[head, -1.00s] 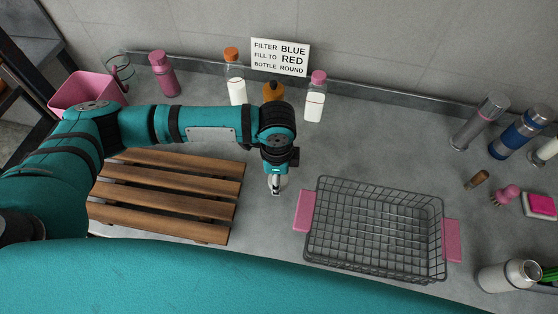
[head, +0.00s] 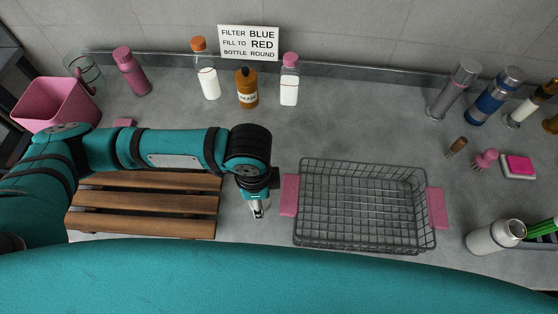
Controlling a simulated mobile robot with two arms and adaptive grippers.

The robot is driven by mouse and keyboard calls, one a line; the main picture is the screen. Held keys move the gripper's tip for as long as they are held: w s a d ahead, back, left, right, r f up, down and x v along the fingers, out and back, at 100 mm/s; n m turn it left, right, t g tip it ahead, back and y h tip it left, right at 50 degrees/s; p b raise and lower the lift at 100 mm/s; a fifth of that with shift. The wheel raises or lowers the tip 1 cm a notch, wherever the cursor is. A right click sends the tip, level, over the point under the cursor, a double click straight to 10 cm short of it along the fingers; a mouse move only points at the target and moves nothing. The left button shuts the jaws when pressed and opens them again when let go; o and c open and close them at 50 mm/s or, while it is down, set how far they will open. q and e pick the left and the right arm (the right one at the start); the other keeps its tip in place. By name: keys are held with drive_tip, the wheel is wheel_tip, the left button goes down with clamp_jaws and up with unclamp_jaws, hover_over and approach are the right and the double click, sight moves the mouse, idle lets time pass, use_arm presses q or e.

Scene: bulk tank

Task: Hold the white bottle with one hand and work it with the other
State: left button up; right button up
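A white bottle (head: 490,238) with a bare metal-coloured top leans or lies at the lower right of the head view; I cannot tell which. Two clear bottles with white contents also stand at the back wall: one with an orange cap (head: 208,80), one with a pink cap (head: 289,85). My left gripper (head: 258,209) points down over the counter between the slatted wooden rack and the wire basket, well away from all these bottles. Nothing shows in it; its finger gap is too small to judge. My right gripper is out of view.
A wire basket (head: 297,235) with pink handles stands right of the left gripper. A slatted wooden rack (head: 180,200) lies under my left arm. A brown bottle (head: 247,92) and pink bottle (head: 131,74) stand behind. The counter's middle back is clear.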

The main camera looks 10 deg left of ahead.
use_arm(q)
drive_tip(key=w+a+r+n, duration=0.2)
drive_tip(key=a+r+n, duration=0.3)
drive_tip(key=n, duration=0.3)
drive_tip(key=w+a+r+n, duration=0.3)
drive_tip(key=a+r+n, duration=0.3)
drive_tip(key=r+n, duration=0.2)
drive_tip(key=shift+w+a+r, duration=0.2)
drive_tip(key=shift+w, duration=0.15)
